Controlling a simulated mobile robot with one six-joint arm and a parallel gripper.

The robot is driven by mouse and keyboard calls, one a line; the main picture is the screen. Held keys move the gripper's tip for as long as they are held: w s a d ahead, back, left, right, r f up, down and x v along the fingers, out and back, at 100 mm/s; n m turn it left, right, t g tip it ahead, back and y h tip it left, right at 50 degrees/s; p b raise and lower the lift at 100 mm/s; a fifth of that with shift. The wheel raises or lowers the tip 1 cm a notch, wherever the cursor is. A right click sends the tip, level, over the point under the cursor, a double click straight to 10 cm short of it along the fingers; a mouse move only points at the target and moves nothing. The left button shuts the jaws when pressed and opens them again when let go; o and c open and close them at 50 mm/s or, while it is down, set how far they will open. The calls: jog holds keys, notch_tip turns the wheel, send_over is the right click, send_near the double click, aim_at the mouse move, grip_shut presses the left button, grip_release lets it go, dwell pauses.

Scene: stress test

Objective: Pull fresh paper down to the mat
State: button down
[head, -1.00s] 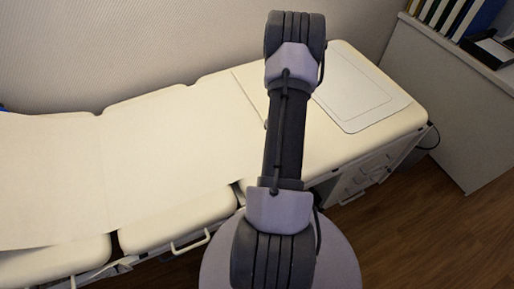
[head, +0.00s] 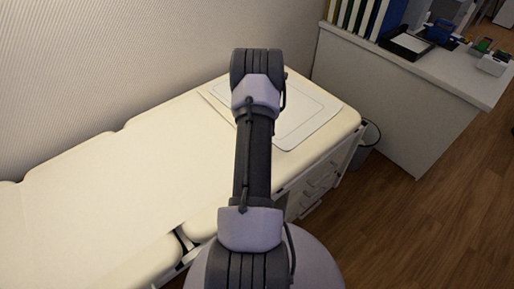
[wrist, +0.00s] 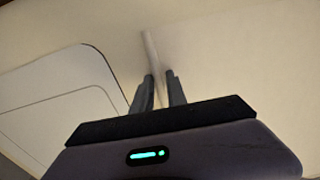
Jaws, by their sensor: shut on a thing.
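A long couch is covered by pale paper (head: 110,190), which runs from the left toward the mat. The mat (head: 308,127) is a flat white rounded sheet with a thin outline at the couch's far right end. My arm hides part of the mat and the paper's end in the head view. In the wrist view the mat (wrist: 60,100) lies left of my gripper (wrist: 160,78). The fingers are close together on a narrow pale fold of paper (wrist: 149,45), which stands out between and beyond the tips. My gripper is hidden in the head view.
The couch has drawers (head: 318,190) below its right end, with a bin (head: 366,140) beside them. A white counter (head: 425,95) at the right holds binders, a black tray (head: 406,43) and small items. Wooden floor (head: 440,220) is clear at the lower right.

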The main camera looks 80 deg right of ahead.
jog(key=c, duration=1.3)
grip_release()
jog(key=shift+w, duration=0.1)
jog(key=shift+r, duration=0.1)
notch_tip(320, 180, up, 17)
jog(key=p, duration=0.6)
jog(key=shift+r, duration=0.15)
